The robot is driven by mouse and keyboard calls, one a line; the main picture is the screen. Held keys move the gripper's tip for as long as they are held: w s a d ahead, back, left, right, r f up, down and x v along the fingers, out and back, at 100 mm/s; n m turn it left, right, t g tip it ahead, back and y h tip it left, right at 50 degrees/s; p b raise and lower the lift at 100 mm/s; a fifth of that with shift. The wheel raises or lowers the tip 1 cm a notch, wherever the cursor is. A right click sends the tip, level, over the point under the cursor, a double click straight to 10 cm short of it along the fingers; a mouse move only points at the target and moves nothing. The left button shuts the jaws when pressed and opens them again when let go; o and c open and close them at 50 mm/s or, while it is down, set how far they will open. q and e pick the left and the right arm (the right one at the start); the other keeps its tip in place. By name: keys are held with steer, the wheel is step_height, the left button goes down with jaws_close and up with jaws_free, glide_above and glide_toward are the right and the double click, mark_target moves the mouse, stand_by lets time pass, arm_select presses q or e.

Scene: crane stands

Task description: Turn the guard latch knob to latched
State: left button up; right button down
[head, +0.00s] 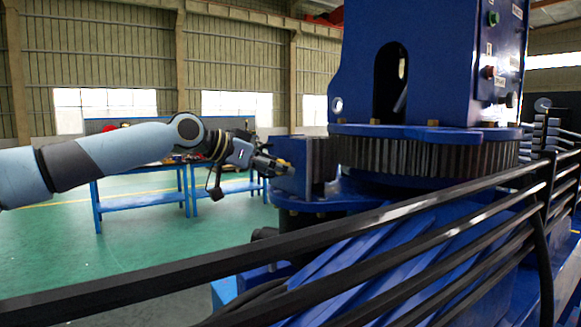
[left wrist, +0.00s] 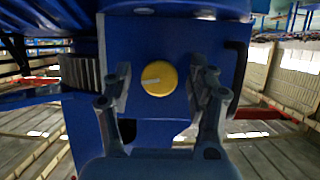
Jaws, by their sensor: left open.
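The guard latch knob (left wrist: 159,79) is a round yellow knob with a pale pointer line on a blue housing. In the left wrist view the line runs from near the centre toward the left. My left gripper (left wrist: 160,88) is open, with one finger on each side of the knob and visible gaps between. My right gripper is in neither view.
A large blue crane stand with a toothed gear ring (head: 430,156) rises right of the housing. Black railings (head: 300,250) cross the foreground. Blue workbenches (head: 140,205) stand behind my left arm on the green floor. A black handle (left wrist: 236,75) is right of the knob.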

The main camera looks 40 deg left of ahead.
arm_select(q)
steer(key=shift+c, duration=2.9)
steer(key=c, duration=0.6)
steer(key=shift+m+t+y, duration=0.3)
steer(key=shift+m+y, duration=0.2)
steer(key=shift+m, duration=0.3)
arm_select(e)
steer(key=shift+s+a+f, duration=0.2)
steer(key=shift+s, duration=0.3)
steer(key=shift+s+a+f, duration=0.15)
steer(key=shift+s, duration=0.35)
